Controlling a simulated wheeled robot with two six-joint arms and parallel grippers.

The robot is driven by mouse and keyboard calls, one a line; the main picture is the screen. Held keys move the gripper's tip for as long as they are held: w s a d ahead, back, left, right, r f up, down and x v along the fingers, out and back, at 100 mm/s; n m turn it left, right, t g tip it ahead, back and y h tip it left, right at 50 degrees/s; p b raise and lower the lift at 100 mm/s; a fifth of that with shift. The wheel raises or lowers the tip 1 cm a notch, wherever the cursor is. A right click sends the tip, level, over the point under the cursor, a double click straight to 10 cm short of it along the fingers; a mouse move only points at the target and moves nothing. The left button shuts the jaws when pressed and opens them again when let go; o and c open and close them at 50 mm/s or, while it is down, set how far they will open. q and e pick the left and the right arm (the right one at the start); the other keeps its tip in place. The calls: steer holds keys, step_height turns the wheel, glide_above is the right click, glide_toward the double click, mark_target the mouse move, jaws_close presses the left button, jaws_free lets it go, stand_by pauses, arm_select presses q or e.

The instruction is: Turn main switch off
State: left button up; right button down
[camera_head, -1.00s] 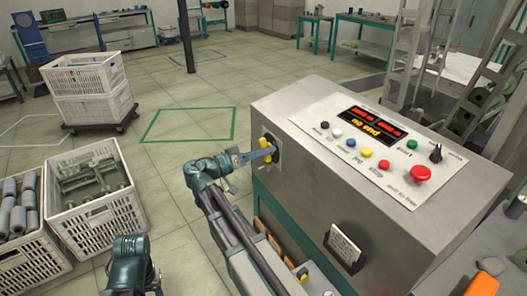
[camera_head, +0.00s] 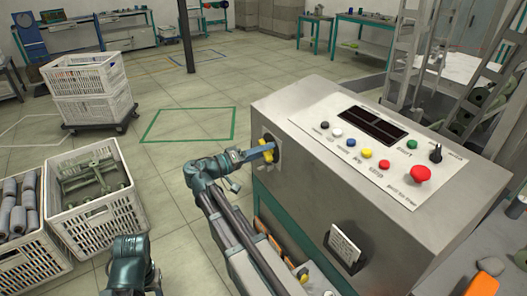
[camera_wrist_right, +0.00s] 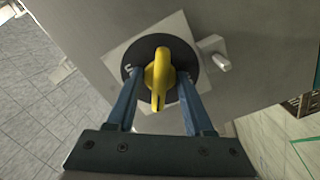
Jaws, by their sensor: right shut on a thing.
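The display (camera_head: 372,123) on the cabinet top is dark. My left gripper is not in view.
The sloping panel has several coloured buttons, a black knob (camera_head: 435,153) and a red mushroom button (camera_head: 420,175). White crates (camera_head: 100,222) stand on the floor at left. A ladder-like frame stands behind the cabinet. Open floor lies beyond the switch.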

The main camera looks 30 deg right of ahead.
steer(key=n, duration=0.3)
steer(key=shift+n, duration=0.4)
jaws_free()
steer(key=a, duration=0.9)
stand_by(0.3)
stand_by(0.4)
